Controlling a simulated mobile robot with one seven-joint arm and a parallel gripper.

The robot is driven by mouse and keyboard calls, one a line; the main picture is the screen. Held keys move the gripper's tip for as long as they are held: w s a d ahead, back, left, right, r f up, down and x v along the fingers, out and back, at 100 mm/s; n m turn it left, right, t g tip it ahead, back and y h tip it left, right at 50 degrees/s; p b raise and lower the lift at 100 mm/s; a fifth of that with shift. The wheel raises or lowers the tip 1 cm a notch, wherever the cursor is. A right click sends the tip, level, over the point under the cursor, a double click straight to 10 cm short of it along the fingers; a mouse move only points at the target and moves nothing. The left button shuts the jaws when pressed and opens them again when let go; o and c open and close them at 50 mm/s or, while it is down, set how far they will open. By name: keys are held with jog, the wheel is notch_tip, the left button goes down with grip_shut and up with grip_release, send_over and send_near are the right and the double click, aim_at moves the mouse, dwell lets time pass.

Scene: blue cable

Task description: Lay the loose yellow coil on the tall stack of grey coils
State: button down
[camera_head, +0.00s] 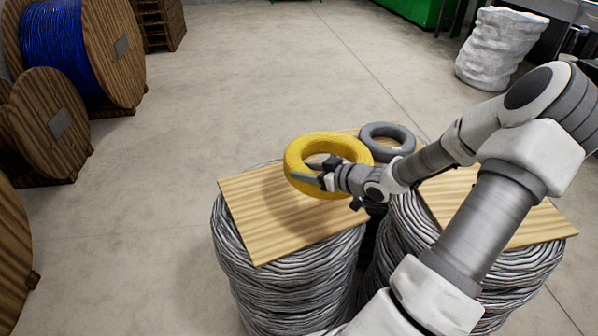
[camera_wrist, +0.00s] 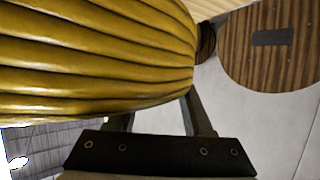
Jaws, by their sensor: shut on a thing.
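The yellow coil (camera_head: 297,155) is in my gripper (camera_head: 318,172), which is shut on its near left side. The coil appears raised over the left wooden board (camera_head: 265,225), with a shadow below it; the exact gap cannot be told. In the wrist view the coil (camera_wrist: 90,60) fills the upper left, between the fingers of my gripper (camera_wrist: 160,112). A grey coil (camera_head: 375,133) shows behind and right of the yellow one. My wrist and the yellow coil partly hide it, so the height of any stack under it cannot be told.
The left board lies on a large grey cable bundle (camera_head: 290,285). Another board (camera_head: 470,195) lies on a bundle at the right, partly behind my arm. Wooden reels, one with blue cable (camera_head: 55,45), stand at the left. A whitish bundle (camera_head: 500,50) stands at the back right.

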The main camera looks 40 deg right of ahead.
jog(key=w+a+r, duration=0.1)
jog(key=a+r, duration=0.2)
jog(key=a, duration=0.5)
jog(key=w+a+r, duration=0.2)
jog(key=a+r, duration=0.1)
jog(key=a, duration=0.5)
jog(key=w+a+r+y, duration=0.1)
jog(key=a+r, duration=0.2)
jog(key=a, duration=0.5)
jog(key=shift+w+a+n, duration=0.4)
